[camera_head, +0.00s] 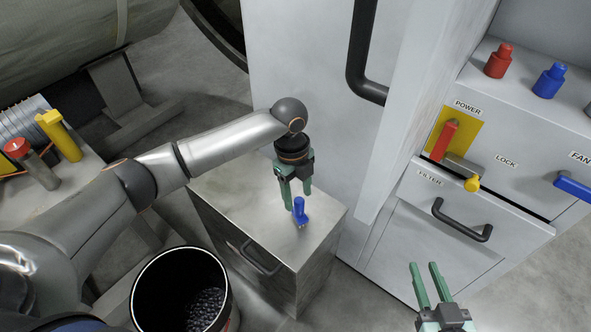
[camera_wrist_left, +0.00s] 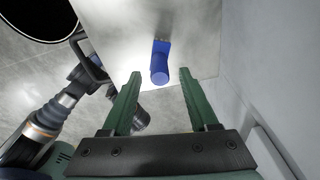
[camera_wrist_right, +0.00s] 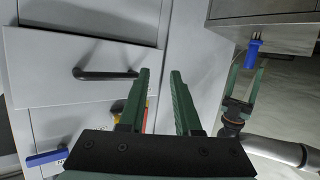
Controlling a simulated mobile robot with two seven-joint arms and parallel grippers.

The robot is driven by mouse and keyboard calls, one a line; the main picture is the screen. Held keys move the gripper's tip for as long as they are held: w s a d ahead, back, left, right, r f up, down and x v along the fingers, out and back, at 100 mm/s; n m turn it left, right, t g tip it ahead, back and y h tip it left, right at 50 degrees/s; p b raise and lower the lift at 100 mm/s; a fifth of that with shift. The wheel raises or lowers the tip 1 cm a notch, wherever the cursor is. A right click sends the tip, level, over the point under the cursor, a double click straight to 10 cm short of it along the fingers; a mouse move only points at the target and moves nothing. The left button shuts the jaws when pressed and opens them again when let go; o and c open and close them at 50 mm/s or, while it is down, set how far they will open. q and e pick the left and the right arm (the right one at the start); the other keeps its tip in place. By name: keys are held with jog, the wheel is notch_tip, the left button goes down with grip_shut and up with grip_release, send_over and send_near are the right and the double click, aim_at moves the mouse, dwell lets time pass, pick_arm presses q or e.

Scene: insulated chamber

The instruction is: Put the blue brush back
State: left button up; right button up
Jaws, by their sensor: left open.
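The blue brush (camera_head: 300,212) stands on top of the small grey cabinet (camera_head: 235,200), its bristle end down near the front edge. My left gripper (camera_head: 297,198) is open just above it, pointing down. In the left wrist view the brush (camera_wrist_left: 160,62) lines up with the gap between the fingertips, slightly beyond them; I cannot tell whether they touch it. The brush also shows beside the left gripper in the right wrist view (camera_wrist_right: 253,52). My right gripper (camera_head: 423,264) is open and empty in front of the large cabinet's filter drawer (camera_head: 475,205).
A black bucket (camera_head: 142,290) with dark pellets stands left of the small cabinet. The large cabinet holds a red knob (camera_head: 499,61), a blue knob (camera_head: 549,81) and a red power handle (camera_head: 444,140). A side table (camera_head: 85,185) with red and yellow tools is at left.

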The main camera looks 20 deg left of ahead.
pick_arm(q)
notch_tip(320, 180, up, 6)
jog(key=p, duration=0.1)
jog(key=shift+w+a+r, duration=0.15)
jog(key=shift+a+r, duration=0.1)
jog(key=shift+a, duration=0.1)
pick_arm(e)
jog(key=s+f+m+g, duration=0.1)
jog(key=s+f+g, duration=0.3)
jog(key=f, duration=0.5)
jog(key=shift+s+a+f+g+h, duration=0.15)
jog(key=shift+s+g+h, duration=0.25)
jog(key=shift+s, duration=0.65)
